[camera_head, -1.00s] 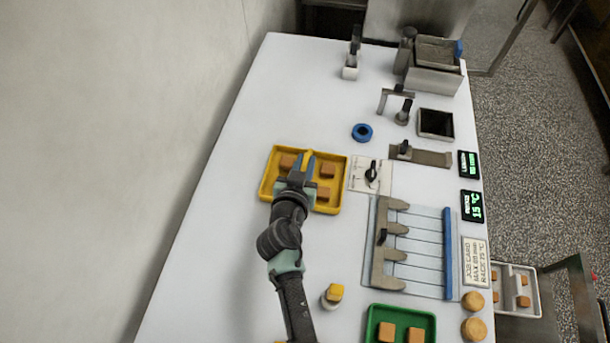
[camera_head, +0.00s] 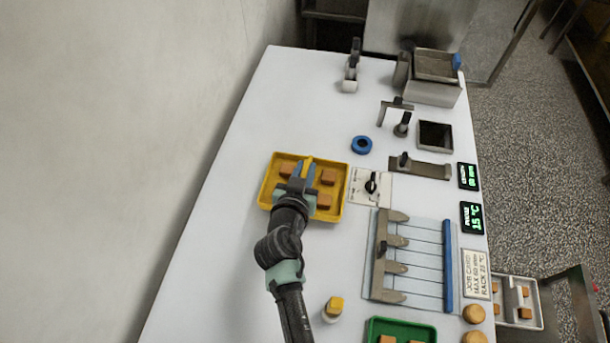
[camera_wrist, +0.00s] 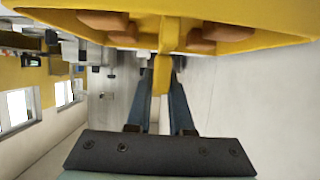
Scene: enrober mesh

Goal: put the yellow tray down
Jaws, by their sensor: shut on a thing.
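The yellow tray (camera_head: 338,213) is at the left middle of the white table in the head view, with several brown blocks in it. My gripper (camera_head: 303,172) reaches over the tray from the front and is shut on its yellow handle. In the wrist view the tray (camera_wrist: 232,38) fills the top, with brown blocks showing over its edge. The fingers of my gripper (camera_wrist: 162,80) close on the yellow handle (camera_wrist: 162,72). I cannot tell from the head view whether the tray touches the table or hangs just above it.
A white plate with a dark knob (camera_head: 371,186) is close at the tray's right. A blue ring (camera_head: 361,145) lies behind it. The table left of the yellow tray is clear.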

